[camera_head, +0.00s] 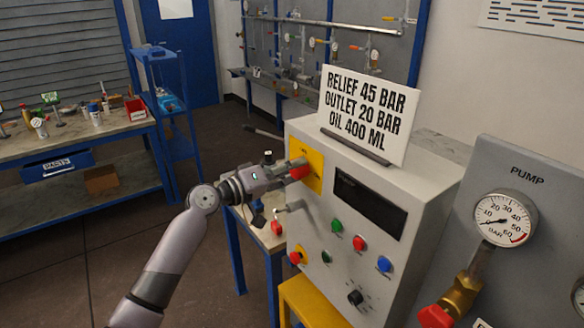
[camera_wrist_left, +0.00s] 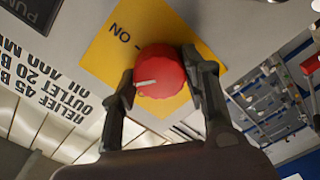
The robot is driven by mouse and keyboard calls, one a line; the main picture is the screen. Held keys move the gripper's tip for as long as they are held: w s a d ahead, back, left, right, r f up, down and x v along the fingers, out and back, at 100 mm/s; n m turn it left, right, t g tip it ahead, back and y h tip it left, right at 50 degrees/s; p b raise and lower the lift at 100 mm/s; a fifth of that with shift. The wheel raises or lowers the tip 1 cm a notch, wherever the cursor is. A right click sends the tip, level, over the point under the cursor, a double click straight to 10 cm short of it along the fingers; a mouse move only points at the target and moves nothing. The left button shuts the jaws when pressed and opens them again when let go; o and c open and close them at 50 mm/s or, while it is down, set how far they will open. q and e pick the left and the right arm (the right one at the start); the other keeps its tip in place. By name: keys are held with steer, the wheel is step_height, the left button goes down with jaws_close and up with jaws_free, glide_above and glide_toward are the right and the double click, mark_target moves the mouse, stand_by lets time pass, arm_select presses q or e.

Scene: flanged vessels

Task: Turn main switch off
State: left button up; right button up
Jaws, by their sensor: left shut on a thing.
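The main switch is a round red knob (camera_wrist_left: 160,72) on a yellow plate (camera_wrist_left: 118,36) in the left wrist view. A white mark on the knob points to the left in that view, and the word ON shows on the plate. In the head view the red knob (camera_head: 299,170) sits on the yellow plate (camera_head: 314,160) at the upper left of the grey control box (camera_head: 324,215). My left gripper (camera_wrist_left: 163,80) is shut on the knob, one finger on each side. It also shows in the head view (camera_head: 290,172). My right gripper is not in view.
The box front carries a dark display (camera_head: 370,205), several coloured buttons and a black knob (camera_head: 355,297) below. A white sign (camera_head: 366,112) stands on top. A pump panel with a gauge (camera_head: 504,217) is at the right. A workbench (camera_head: 75,146) stands at the far left.

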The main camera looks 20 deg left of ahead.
arm_select(q)
steer(key=n+p, duration=0.1)
steer(key=n, duration=0.2)
steer(key=shift+r+n+p, duration=0.1)
steer(key=shift+n+p, duration=0.9)
steer(key=shift+n, duration=0.8)
steer(key=shift+f, duration=0.2)
steer(key=o, duration=1.2)
steer(key=shift+c, duration=0.2)
steer(key=shift+s+a, duration=0.4)
steer(key=v, duration=1.1)
